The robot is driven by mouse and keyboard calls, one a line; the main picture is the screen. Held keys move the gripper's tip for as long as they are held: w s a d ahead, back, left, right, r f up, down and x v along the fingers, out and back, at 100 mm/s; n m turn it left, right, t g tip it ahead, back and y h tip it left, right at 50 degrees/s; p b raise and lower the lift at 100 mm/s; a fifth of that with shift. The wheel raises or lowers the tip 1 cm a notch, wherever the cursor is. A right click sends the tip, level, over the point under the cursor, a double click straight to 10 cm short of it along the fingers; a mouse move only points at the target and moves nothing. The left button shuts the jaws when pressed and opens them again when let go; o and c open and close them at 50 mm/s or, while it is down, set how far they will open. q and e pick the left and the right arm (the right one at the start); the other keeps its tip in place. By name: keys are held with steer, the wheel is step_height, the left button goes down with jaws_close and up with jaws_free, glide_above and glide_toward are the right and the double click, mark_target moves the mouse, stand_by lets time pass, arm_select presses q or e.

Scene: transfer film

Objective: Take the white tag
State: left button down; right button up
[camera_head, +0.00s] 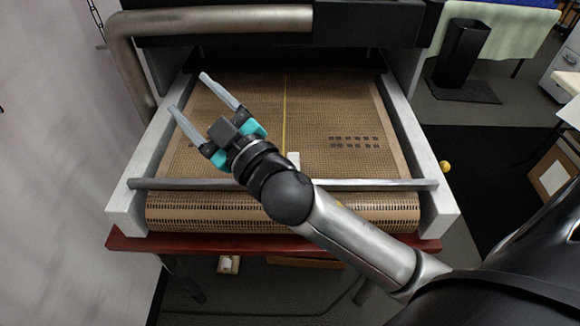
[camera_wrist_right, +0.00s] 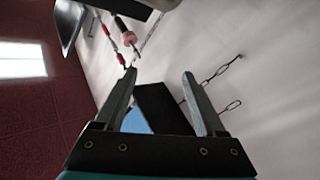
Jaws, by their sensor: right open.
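A small white piece, which looks like the white tag (camera_head: 293,158), is on the brown mesh belt (camera_head: 320,105) near its front, just behind the front metal bar. My right arm passes in front of it and may hide its lower part. My right gripper (camera_head: 188,92) is open and empty above the left part of the belt, to the left of the white piece and pointing away from it. In the right wrist view the two fingers (camera_wrist_right: 159,74) are spread with nothing between the tips; the tag is not visible there. My left gripper is not in view.
A metal bar (camera_head: 400,184) crosses the belt's front, between pale side rails (camera_head: 398,128). A dark machine housing (camera_head: 365,22) and a thick pipe (camera_head: 126,60) stand at the back. Several dark squares (camera_head: 355,142) lie on the belt's right. A wall (camera_head: 50,170) is on the left.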

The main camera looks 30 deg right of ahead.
steer(key=s+a+r+n+y, duration=0.1)
steer(key=a+r+n+y, duration=0.5)
steer(key=n+y, duration=0.2)
steer(key=s+a+n+g+y, duration=0.3)
steer(key=a+n+g+y, duration=0.25)
steer(key=n+g, duration=0.2)
steer(key=n+g+h, duration=0.6)
steer(key=g+h, duration=0.5)
steer(key=h, duration=0.8)
glide_toward(296, 161)
step_height(296, 161, down, 4)
steer(key=shift+w+d+b, duration=0.2)
steer(key=shift+b, duration=0.25)
steer(key=shift+w+a+f, duration=0.1)
steer(key=shift+w+f, duration=0.1)
steer(key=shift+f, duration=1.35)
steer(key=shift+w+a+f, duration=0.1)
steer(key=shift+w+f, duration=0.1)
steer(key=shift+f, duration=1.3)
